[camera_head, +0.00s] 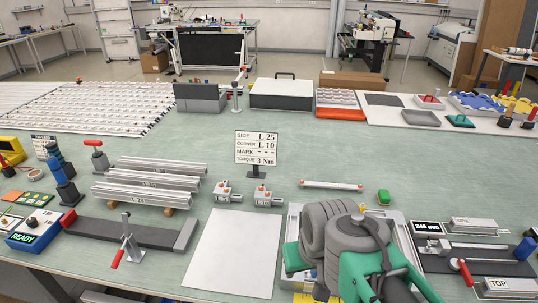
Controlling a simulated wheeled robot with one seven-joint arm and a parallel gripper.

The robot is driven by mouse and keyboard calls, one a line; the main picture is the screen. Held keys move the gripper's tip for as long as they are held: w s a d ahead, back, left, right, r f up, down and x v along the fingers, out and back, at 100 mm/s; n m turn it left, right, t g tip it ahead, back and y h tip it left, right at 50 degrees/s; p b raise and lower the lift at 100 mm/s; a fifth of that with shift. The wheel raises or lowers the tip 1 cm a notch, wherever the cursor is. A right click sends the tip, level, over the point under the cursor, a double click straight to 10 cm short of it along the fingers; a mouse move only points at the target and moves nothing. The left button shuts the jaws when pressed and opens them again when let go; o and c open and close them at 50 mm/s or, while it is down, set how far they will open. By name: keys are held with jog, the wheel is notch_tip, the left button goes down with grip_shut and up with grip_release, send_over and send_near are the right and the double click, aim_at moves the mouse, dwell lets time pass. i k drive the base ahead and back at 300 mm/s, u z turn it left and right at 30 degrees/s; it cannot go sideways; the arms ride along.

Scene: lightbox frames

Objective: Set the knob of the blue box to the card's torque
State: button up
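The blue box (35,229) stands at the left front edge of the table. Its lit display reads READY in green. A small dark knob with a red mark (31,222) shows on its pale top, but its setting is too small to read. The card (256,149) stands upright mid-table and reads SIDE L 25, CORNER L 10, MARK blank dashes, TORQUE 3 Nm. My green and grey arm (345,245) is folded at the lower right, far from the blue box. My gripper's fingers cannot be made out clearly there.
A blue-handled tool (64,182) stands behind the blue box. A dark clamp rail (125,232) with a red-handled lever lies to its right. Stacked aluminium profiles (150,180) lie behind the rail. A bare white sheet (233,252) lies at front centre.

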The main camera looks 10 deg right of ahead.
aim_at(32, 222)
jog(key=z, duration=0.05)
jog(key=k, duration=0.95)
jog(key=z, duration=1)
jog(key=i, duration=0.75)
jog(key=u, duration=2.7)
jog(key=i, duration=0.5)
